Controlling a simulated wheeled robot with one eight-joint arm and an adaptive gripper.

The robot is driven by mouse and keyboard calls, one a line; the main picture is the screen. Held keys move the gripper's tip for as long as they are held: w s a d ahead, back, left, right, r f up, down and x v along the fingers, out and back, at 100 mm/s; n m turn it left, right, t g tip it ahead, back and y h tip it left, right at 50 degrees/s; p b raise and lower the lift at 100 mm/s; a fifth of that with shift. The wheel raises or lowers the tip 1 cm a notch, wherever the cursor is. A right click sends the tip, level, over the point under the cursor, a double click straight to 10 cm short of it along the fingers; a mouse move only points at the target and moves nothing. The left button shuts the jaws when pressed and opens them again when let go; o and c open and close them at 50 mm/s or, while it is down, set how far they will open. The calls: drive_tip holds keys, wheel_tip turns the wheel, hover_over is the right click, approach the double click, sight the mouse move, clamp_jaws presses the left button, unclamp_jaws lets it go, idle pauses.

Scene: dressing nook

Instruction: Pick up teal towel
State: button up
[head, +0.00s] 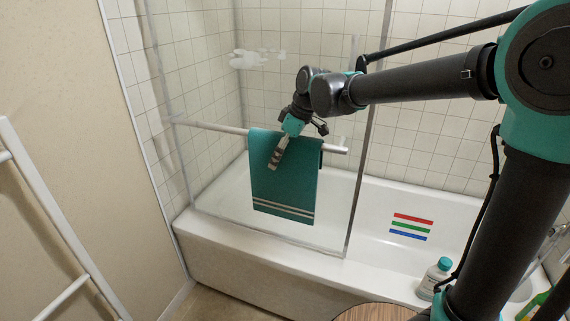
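The teal towel (283,190) hangs over a horizontal bar on the glass tub screen, with pale stripes near its lower hem. My gripper (274,163) is at the towel's upper part, pointing down and overlapping its front in the head view. The fingers look close together and are seen nearly edge-on. I cannot tell whether they touch the cloth or have any of it between them. The towel hangs straight and flat.
The bar (215,127) runs along the glass screen above the white bathtub (255,262). A white bottle with a teal cap (434,280) stands on the tub's rim at right. A round wooden top (375,312) is at the bottom. A white ladder rack (48,205) leans at left.

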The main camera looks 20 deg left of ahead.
drive_tip(key=shift+f, duration=0.15)
drive_tip(key=shift+c, duration=0.3)
drive_tip(key=c, duration=1.3)
